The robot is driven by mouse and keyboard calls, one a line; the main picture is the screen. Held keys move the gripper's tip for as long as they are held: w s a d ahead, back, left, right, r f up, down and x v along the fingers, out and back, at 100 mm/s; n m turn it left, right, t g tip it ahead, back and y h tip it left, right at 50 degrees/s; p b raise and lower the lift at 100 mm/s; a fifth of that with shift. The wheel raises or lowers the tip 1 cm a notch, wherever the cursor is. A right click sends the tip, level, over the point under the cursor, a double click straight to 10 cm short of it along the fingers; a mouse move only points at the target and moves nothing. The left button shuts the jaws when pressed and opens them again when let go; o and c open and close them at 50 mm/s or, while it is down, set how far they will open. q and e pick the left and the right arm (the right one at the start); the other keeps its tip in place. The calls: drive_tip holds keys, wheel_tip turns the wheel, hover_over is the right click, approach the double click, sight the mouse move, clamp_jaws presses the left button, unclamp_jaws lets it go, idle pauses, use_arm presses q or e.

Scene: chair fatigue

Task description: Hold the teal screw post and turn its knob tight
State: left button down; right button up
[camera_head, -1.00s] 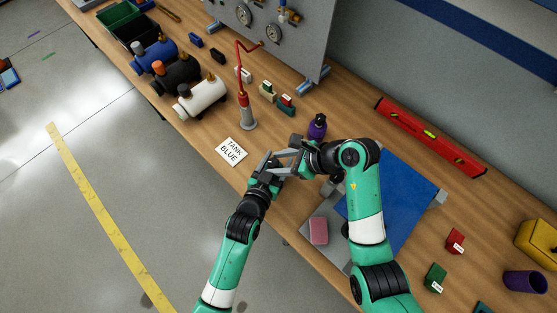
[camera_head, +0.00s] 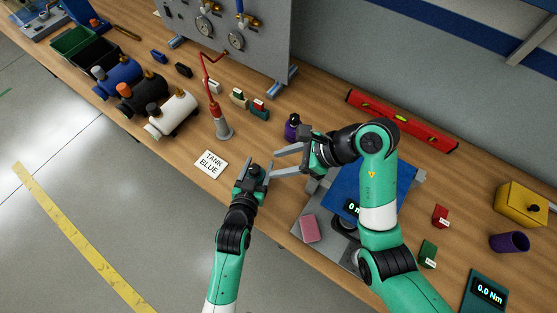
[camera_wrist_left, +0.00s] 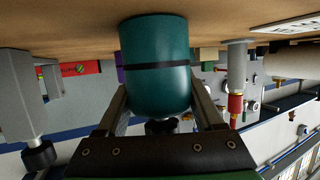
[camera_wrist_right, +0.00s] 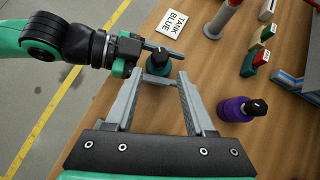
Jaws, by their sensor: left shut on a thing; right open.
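The teal screw post (camera_wrist_left: 155,75) stands on the table in the left wrist view, upside down there, with a dark band around it and a black knob (camera_wrist_left: 160,127). My left gripper (camera_head: 256,170) is shut around the post's sides, close to the table's front edge. In the right wrist view the post (camera_wrist_right: 159,70) shows from above with its dark knob on top. My right gripper (camera_head: 274,163) is open and empty. Its fingers point toward the post from the right in the head view, with a small gap to it.
A purple post with a black top (camera_wrist_right: 235,108) stands beside my right gripper. A blue plate (camera_head: 350,185) and pink block (camera_head: 310,229) lie to the right.

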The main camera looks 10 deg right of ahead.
sight(256, 168)
drive_tip(key=w+d+r+n+g, duration=0.3)
drive_tip(key=n+g, duration=0.1)
drive_tip(key=n, duration=0.1)
drive_tip(key=shift+y, duration=0.4)
drive_tip(key=x, duration=1.2)
drive_tip(key=shift+w+f, duration=0.1)
drive_tip(key=shift+w, duration=0.05)
clamp_jaws()
